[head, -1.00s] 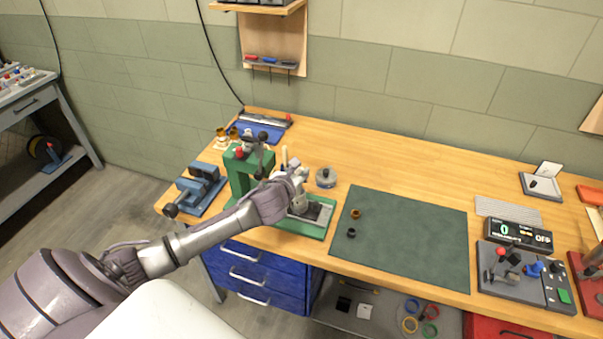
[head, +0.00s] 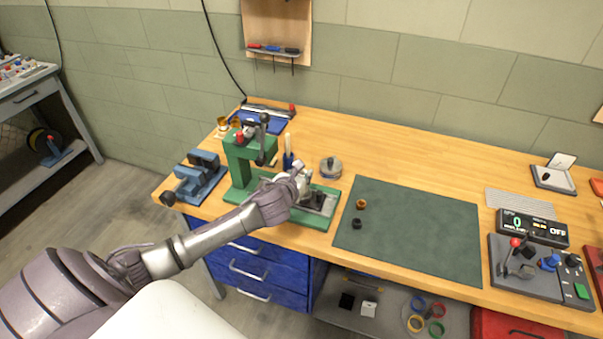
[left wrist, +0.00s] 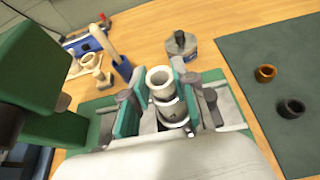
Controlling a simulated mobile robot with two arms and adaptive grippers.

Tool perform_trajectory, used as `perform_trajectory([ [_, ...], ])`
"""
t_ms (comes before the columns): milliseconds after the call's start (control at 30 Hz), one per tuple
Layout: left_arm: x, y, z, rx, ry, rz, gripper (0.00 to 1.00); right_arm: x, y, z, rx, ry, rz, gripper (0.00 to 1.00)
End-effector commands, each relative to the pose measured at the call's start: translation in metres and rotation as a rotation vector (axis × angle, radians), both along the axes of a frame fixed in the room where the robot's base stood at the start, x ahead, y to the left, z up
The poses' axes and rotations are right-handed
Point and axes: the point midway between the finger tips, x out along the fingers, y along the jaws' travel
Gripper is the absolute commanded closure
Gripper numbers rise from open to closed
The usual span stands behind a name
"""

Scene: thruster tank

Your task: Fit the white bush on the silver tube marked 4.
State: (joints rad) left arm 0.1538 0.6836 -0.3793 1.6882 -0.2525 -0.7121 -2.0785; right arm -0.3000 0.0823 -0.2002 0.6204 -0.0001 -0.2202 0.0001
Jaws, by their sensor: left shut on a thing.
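The white bush (left wrist: 158,77) is a pale ring between my left gripper's fingertips (left wrist: 156,92), upright in the left wrist view. My left gripper (head: 302,180) is shut on it, over the green press's base. A silver cylinder, seemingly the silver tube (left wrist: 174,112), shows just below the bush. The two appear roughly in line, but I cannot tell whether they touch. The fingers hide their sides, and no mark 4 is readable. My right gripper is not in view.
The green press (head: 240,165) stands left of my left gripper. A grey round pot (head: 330,167) stands behind it. A brown ring (head: 361,204) and a black ring (head: 357,224) lie on the green mat (head: 420,240), which is otherwise clear.

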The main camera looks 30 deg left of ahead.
Motion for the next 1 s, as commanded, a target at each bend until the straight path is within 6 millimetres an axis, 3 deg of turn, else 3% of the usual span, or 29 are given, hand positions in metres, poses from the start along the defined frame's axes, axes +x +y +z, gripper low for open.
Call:
perform_trajectory([
  [433,0.0000,-0.0001,-0.0074,-0.001,0.001,0.000,0.86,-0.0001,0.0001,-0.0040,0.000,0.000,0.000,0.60],
  [467,-0.0001,-0.0001,-0.0075,-0.001,0.001,0.000,0.68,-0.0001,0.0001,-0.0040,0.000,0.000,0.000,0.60],
  [600,-0.0001,-0.0001,-0.0076,-0.001,0.002,0.000,0.44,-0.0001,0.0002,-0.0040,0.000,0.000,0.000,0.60],
  [1000,-0.0057,-0.0009,-0.0051,0.001,0.001,0.001,0.44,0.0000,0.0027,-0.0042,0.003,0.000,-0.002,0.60],
])
